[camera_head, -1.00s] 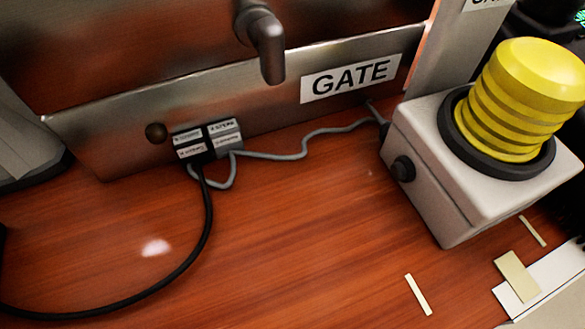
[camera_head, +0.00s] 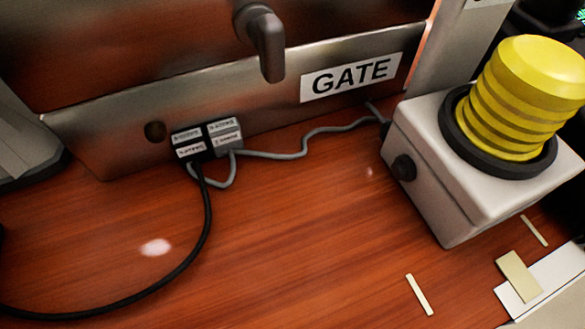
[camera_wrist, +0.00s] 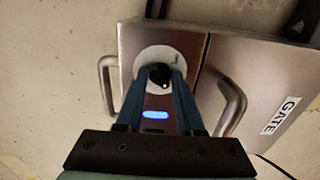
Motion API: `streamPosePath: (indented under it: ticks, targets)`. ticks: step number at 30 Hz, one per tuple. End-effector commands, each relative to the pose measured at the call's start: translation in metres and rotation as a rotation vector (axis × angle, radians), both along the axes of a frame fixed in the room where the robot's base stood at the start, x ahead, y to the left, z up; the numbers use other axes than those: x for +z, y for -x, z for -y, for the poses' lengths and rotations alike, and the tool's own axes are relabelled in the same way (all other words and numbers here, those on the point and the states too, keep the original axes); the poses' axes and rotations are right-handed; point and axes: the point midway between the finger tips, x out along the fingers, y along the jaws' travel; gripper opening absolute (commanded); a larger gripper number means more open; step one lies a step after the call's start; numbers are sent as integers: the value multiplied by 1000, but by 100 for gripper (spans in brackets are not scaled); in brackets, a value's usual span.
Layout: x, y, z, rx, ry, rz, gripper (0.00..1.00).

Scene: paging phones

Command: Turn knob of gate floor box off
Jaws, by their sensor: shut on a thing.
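The gate floor box is a metal box (camera_wrist: 190,40) in the wrist view, with a GATE label (camera_wrist: 281,115) on its right part. Its black knob (camera_wrist: 160,74) sits on a round white dial (camera_wrist: 172,53). My gripper (camera_wrist: 161,82) has its two blue fingers on either side of the knob and is shut on it. The fingers hide part of the dial and the knob's sides. A blue light (camera_wrist: 156,114) glows between the fingers. In the head view, a metal front with a GATE label (camera_head: 350,77) shows; the knob and my gripper are not seen there.
Curved handles stand left (camera_wrist: 108,85) and right (camera_wrist: 232,103) of the fingers. In the head view, a pale box (camera_head: 440,190) with a yellow ribbed button (camera_head: 525,100) stands on a wooden surface (camera_head: 290,240). Grey and black cables (camera_head: 206,225) cross it.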

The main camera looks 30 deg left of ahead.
Motion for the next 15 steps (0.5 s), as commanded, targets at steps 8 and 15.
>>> streamPosePath:
  ticks: [8, 15]
  targets:
    - [2, 0, 0, 93, 1, -2, 0]
    - [3, 1, 0, 282, 1, -3, 0]
